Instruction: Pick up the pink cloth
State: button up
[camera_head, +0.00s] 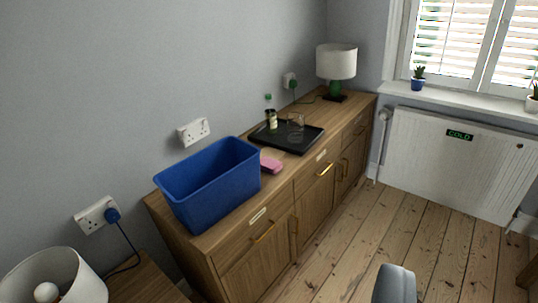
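The pink cloth (271,165) lies folded on top of the wooden sideboard (233,226), between the blue bin and the black tray. Its left side is close to the bin's right wall, and I cannot tell if they touch. Of my gripper, only a grey rounded part (395,284) shows at the bottom edge, over the floor. It is apart from the cloth, to the right of and nearer than the sideboard. Its fingertips are not visible, so its opening cannot be seen.
The blue bin (200,190) stands left of the cloth. A black tray (300,143) behind it holds a bottle (271,119) and a clear glass (295,126). A lamp (336,65) stands at the far end. The floorboards (440,235) right of the sideboard are clear.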

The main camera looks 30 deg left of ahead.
aim_at(270, 166)
jog(key=u, duration=0.1)
jog(key=i, duration=1.35)
jog(key=u, duration=0.3)
jog(key=i, duration=1.45)
jog(key=u, duration=0.1)
